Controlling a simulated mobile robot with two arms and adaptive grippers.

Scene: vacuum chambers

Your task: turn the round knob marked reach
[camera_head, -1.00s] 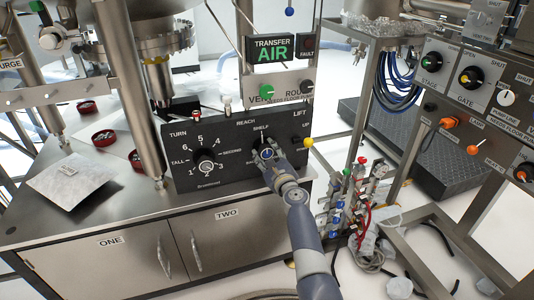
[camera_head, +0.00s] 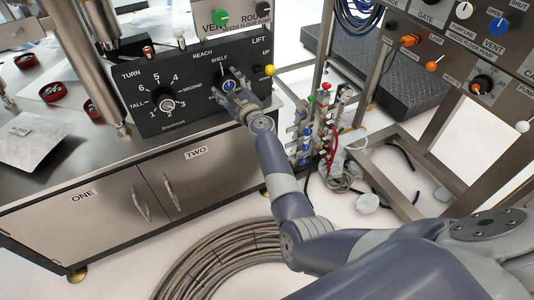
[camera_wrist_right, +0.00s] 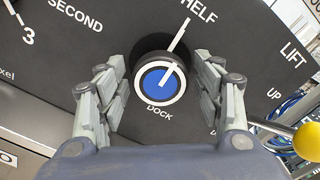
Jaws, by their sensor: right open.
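The reach knob (camera_wrist_right: 158,78) is black with a white-ringed blue cap, on a dark panel. Its white pointer line aims up and right at the word SHELF in the right wrist view; DOCK is printed below it. My right gripper (camera_wrist_right: 163,88) is open, with one finger on each side of the knob. I cannot tell whether the fingers touch it. In the head view my right gripper (camera_head: 229,87) is at the panel under the SHELF label and covers most of the knob. My left gripper is not in view.
On the same panel (camera_head: 145,118) a turn knob (camera_head: 167,105) is at left and a yellow-balled lift lever (camera_head: 270,71) at right. Colored valves and hoses (camera_head: 318,125) stand right of the cabinet. A coiled hose (camera_head: 215,265) lies on the floor.

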